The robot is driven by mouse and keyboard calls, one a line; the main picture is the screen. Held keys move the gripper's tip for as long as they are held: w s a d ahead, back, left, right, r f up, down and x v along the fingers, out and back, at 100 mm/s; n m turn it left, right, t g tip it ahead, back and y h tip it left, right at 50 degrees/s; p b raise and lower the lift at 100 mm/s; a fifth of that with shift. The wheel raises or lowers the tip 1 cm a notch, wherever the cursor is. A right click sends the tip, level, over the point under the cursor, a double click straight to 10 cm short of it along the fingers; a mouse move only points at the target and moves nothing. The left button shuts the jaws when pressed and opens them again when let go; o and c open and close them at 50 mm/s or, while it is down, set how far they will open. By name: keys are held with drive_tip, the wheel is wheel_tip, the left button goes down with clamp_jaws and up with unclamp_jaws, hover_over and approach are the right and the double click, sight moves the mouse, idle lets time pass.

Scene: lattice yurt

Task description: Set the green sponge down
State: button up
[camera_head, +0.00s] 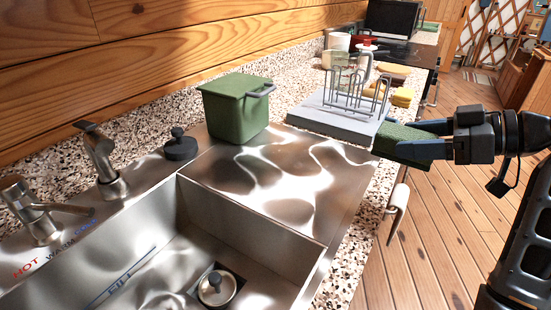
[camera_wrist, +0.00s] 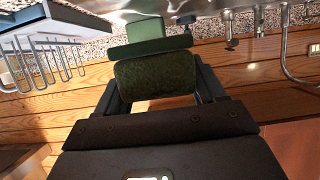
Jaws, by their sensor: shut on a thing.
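The green sponge (camera_head: 403,145) is a dark green block at the right edge of the counter, past the steel drainboard. My gripper (camera_head: 420,137) reaches in from the right and is shut on the sponge. In the wrist view the sponge (camera_wrist: 157,75) lies between the two fingers of my gripper (camera_wrist: 157,88). I cannot tell whether its underside touches anything.
A wire rack (camera_head: 352,92) sits on a grey tray (camera_head: 325,122) close to the sponge. Yellow sponges (camera_head: 402,97) lie behind. Much of the drainboard is clear.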

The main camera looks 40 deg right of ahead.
drive_tip(key=shift+w+a, duration=0.15)
drive_tip(key=shift+w, duration=0.1)
hover_over(338, 182)
wheel_tip(338, 182, down, 7)
drive_tip(key=shift+r, duration=0.1)
drive_tip(key=shift+f+p, duration=0.3)
drive_tip(key=shift+f, duration=1.7)
drive_tip(key=shift+f, duration=0.2)
drive_tip(key=o, duration=1.1)
